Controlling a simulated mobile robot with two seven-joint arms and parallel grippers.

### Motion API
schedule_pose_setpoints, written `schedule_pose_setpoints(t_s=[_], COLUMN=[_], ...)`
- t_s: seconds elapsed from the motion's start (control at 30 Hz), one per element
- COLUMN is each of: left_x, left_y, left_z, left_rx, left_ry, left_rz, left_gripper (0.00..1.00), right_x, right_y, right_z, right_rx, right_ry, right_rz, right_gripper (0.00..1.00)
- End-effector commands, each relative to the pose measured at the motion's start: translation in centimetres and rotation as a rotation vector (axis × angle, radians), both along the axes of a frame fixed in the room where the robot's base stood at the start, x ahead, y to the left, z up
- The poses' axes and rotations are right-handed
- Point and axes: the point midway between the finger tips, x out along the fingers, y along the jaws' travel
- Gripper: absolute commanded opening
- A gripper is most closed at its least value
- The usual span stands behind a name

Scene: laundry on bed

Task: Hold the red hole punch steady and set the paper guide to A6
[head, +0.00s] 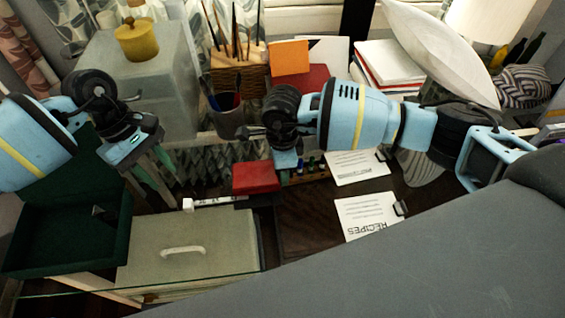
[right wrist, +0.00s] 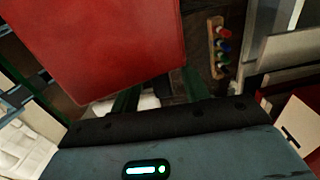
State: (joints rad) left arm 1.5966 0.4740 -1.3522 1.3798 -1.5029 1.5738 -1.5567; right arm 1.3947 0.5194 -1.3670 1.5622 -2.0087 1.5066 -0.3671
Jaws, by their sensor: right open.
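The red hole punch (head: 256,177) sits on the dark desk near the middle of the head view. A white strip with dark marks, the paper guide (head: 222,201), sticks out to its left and ends in a white block. My right gripper (head: 284,177) is open beside the punch's right side; its fingers are mostly hidden in the head view. In the right wrist view, a large red surface, seemingly the punch (right wrist: 100,45), fills the upper left beyond the open fingers (right wrist: 160,94). My left gripper (head: 155,178) is open and empty, left of the guide. The guide's setting is too small to read.
A dark green tray (head: 65,235) lies at left, beside a pale box with a handle (head: 190,235). A rack of small coloured items (head: 310,170) is right of the punch. Papers on clipboards, one marked RECIPES (head: 368,215), lie further right. A pen cup (head: 228,118) stands behind.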

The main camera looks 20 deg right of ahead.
Motion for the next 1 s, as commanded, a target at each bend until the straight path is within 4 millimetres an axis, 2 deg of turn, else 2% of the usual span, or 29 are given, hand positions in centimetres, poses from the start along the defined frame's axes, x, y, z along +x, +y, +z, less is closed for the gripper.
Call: schedule_pose_setpoints(t_s=[0.13, 0.47, 0.57, 0.63, 0.87, 1.0], left_x=[0.00, 0.00, 0.00, 0.00, -0.01, -0.47], left_y=[0.00, 0.00, 0.00, 0.00, -0.01, -0.39], left_z=[0.01, 0.00, 0.00, 0.01, 0.01, 0.13], left_rx=[0.000, 0.000, 0.000, 0.000, 0.000, 0.006], left_ry=[0.000, 0.000, 0.000, 0.000, -0.001, -0.034], left_rz=[0.000, 0.000, 0.000, 0.000, -0.002, -0.089], left_gripper=[0.36, 0.36, 0.36, 0.40, 0.40, 0.40], right_x=[-0.01, -0.01, -0.01, 0.00, 0.00, 0.00], right_y=[0.00, -0.01, -0.01, -0.01, -0.02, -0.02], right_z=[0.01, 0.03, 0.03, 0.04, 0.05, 0.05], right_rx=[0.000, 0.000, 0.000, 0.000, 0.000, 0.000], right_ry=[0.000, 0.001, 0.001, 0.001, 0.001, 0.001], right_rz=[0.000, 0.000, 0.000, 0.000, -0.001, -0.001], right_gripper=[0.43, 0.00, 0.00, 0.00, 0.00, 0.00])
